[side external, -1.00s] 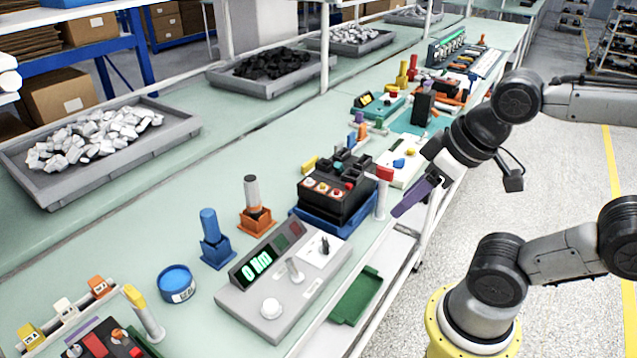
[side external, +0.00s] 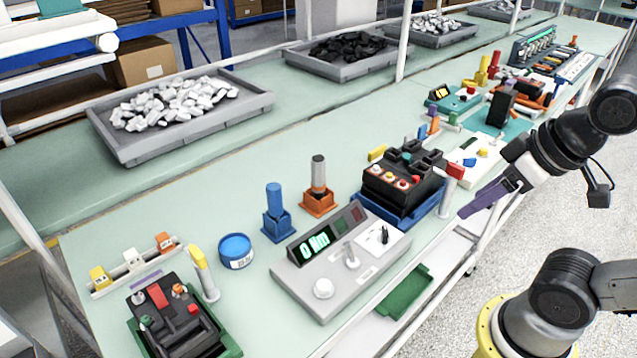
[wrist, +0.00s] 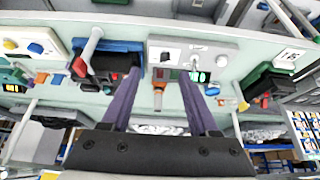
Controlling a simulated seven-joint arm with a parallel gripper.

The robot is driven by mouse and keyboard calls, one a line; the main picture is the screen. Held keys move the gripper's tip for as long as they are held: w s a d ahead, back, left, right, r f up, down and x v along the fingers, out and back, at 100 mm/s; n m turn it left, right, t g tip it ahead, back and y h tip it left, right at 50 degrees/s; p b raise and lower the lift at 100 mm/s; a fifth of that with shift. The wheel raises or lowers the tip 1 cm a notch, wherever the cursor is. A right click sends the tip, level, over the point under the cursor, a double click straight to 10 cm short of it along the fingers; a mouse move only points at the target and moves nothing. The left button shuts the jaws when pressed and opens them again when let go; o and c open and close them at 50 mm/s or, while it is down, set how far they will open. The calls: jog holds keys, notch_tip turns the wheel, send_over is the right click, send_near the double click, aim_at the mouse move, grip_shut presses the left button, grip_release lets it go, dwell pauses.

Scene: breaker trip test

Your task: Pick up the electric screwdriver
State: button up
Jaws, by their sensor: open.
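Two upright tool handles stand in holders on the bench: a blue one (side external: 275,198) in a blue holder, and a grey one (side external: 318,172) in an orange holder (side external: 319,203). I cannot tell which is the electric screwdriver. In the wrist view my gripper (wrist: 158,76) is open and empty.
A grey tester reading "0 Nm" (side external: 312,285) and a black breaker unit in a blue tray (side external: 385,215) lie between my gripper and the tools. A white post with a red top (side external: 448,192) stands near my fingers. A blue round tub (side external: 236,252) sits left.

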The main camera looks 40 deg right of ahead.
jog(key=shift+o, duration=0.8)
